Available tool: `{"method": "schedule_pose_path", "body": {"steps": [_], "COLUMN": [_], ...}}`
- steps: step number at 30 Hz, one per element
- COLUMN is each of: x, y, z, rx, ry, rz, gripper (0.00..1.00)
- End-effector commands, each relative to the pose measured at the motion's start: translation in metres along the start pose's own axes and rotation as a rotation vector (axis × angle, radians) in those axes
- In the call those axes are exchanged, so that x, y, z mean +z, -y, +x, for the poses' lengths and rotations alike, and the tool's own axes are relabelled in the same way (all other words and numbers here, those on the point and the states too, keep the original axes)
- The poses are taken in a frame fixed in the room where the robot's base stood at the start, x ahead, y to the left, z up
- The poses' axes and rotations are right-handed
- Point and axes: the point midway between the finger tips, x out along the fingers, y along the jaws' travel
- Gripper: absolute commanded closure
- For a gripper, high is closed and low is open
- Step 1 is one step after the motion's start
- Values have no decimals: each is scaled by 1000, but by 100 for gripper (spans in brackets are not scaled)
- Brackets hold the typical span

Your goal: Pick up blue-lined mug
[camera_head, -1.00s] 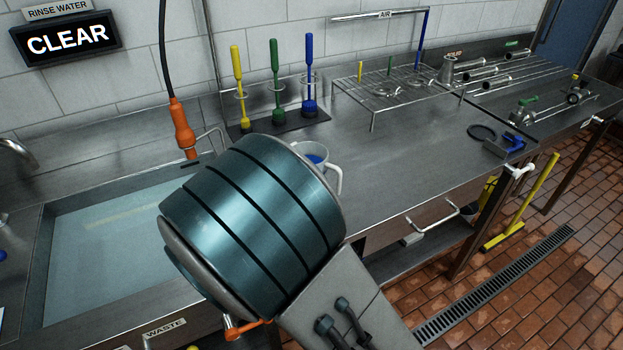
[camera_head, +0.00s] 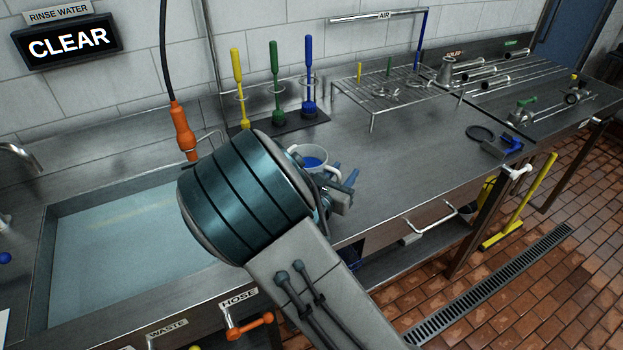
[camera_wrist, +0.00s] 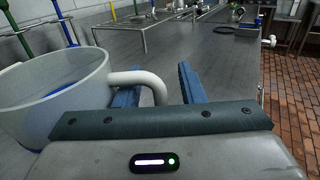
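The blue-lined mug (camera_head: 312,153) is white outside with a blue inside. It stands upright on the steel counter beside the sink, its lower part hidden behind my wrist in the head view. In the wrist view the mug (camera_wrist: 55,90) fills the left side, and its pale handle (camera_wrist: 150,80) reaches right, into the space between my blue fingers. My gripper (camera_wrist: 158,90) is open, with one finger on each side of the handle's outer part. I see a gap to the right finger; contact with the left one is unclear.
The water-filled sink (camera_head: 120,240) lies left of my arm. Yellow, green and blue brushes (camera_head: 309,85) stand behind the mug. A wire rack (camera_head: 395,88) stands farther back. The counter (camera_head: 420,165) to the right is largely clear up to a black ring (camera_head: 480,132).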

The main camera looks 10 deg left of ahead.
Motion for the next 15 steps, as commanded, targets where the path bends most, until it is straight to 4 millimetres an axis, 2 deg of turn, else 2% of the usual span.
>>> {"method": "schedule_pose_path", "body": {"steps": [2,3,6,7,15], "x": [0,0,0,0,0], "y": [0,0,0,0,0], "z": [0,0,0,-1,-1], "rx": [0,0,0,0,0], "ry": [0,0,0,0,0], "rz": [0,0,0,0,0], "gripper": [64,70,97,100,100]}}
